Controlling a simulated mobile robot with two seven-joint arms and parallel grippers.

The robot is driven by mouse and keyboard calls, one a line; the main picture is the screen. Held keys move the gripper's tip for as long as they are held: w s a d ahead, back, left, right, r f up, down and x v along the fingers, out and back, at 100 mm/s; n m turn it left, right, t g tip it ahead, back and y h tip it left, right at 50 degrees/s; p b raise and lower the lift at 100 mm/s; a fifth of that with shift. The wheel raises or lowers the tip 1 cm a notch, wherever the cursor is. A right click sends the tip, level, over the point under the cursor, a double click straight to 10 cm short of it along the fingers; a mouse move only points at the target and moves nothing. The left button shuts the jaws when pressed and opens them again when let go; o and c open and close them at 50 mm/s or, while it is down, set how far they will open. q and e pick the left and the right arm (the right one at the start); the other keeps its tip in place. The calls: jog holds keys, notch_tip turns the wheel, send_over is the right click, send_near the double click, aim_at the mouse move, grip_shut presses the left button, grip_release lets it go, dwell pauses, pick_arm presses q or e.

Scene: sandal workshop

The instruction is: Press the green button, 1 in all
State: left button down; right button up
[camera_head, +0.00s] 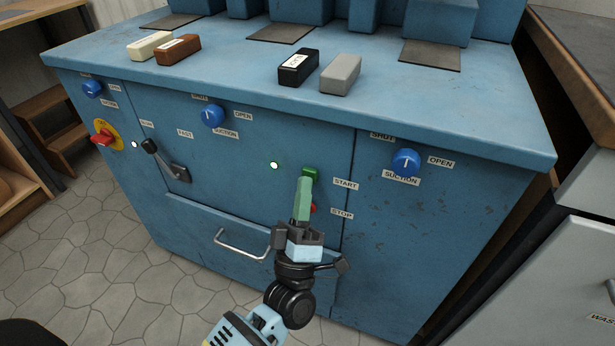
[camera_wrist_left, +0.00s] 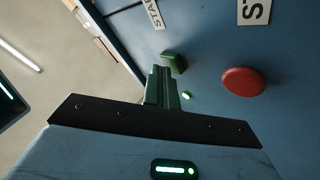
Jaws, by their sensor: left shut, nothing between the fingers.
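The green button (camera_head: 310,173) sits on the blue cabinet front beside the START label, and it also shows in the left wrist view (camera_wrist_left: 174,61). My left gripper (camera_head: 305,184) is shut and empty, its greenish fingers pointing at the button. The fingertips overlap the button's lower edge in the head view and lie close to it in the left wrist view (camera_wrist_left: 162,72). I cannot tell whether they touch or whether the button is pushed in. My right gripper is not in view.
The red stop button (camera_head: 313,208) is just below, partly behind my left fingers, and shows clearly in the wrist view (camera_wrist_left: 244,82). A green lamp (camera_head: 274,165) glows to the left. Blue knobs (camera_head: 406,162), a drawer handle (camera_head: 240,245) and a lever (camera_head: 168,163) stick out from the cabinet.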

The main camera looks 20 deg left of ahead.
pick_arm(q)
jog(key=shift+s, duration=0.15)
jog(key=s+p, duration=0.2)
jog(key=s, duration=0.4)
jog(key=shift+s+p, duration=0.25)
jog(key=shift+p, duration=0.1)
dwell(0.6)
jog(key=shift+a, duration=0.1)
dwell(0.4)
jog(key=shift+f, duration=0.1)
